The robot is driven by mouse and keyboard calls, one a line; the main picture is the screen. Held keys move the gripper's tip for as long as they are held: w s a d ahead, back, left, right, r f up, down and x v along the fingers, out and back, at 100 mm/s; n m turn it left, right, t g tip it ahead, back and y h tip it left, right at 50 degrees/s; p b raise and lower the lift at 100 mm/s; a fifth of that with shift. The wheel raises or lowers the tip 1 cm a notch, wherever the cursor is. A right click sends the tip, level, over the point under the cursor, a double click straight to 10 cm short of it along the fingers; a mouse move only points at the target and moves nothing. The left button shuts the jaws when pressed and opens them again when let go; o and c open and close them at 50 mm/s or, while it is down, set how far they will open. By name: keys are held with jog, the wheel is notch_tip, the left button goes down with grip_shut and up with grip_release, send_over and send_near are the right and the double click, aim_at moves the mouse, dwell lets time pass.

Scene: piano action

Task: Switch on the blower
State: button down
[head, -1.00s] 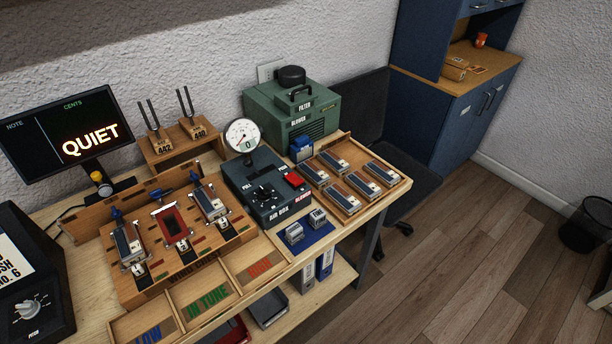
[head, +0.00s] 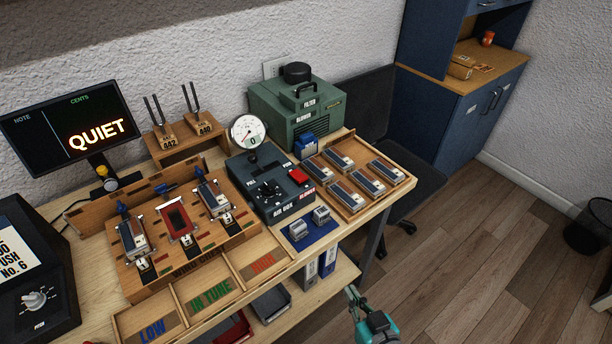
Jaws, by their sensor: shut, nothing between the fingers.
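The green blower (head: 318,122) stands at the back of the bench, with a black cap and handle on top. In front of it is the dark air box (head: 262,200), with a round gauge (head: 249,132) behind it reading 0, a black dial and a black lever. A red switch (head: 299,177) sits at the box's right, beside a red label that seems to read BLOWER. I cannot tell its position. My gripper (head: 352,291) is shut and empty at the bottom, in front of the bench's right end, well apart from the switch.
A wooden tray (head: 343,153) of several reed blocks lies right of the air box. A blue mat (head: 296,243) with two small metal blocks lies in front. The display (head: 62,135) reads QUIET. A black chair (head: 420,185) stands behind the bench's right end; open floor lies right.

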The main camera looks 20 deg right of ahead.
jog(key=w+d+r+n+y, duration=0.2)
jog(key=w+r+n+y, duration=0.2)
jog(key=w+r, duration=1.3)
jog(key=w, duration=0.3)
jog(key=shift+w+r+g, duration=0.2)
jog(key=shift+w+g, duration=0.2)
send_over(306, 186)
notch_tip(306, 186, down, 3)
jog(key=shift+s+f, duration=0.15)
notch_tip(306, 186, down, 3)
jog(key=shift+a+f, duration=0.1)
jog(key=shift+f, duration=0.55)
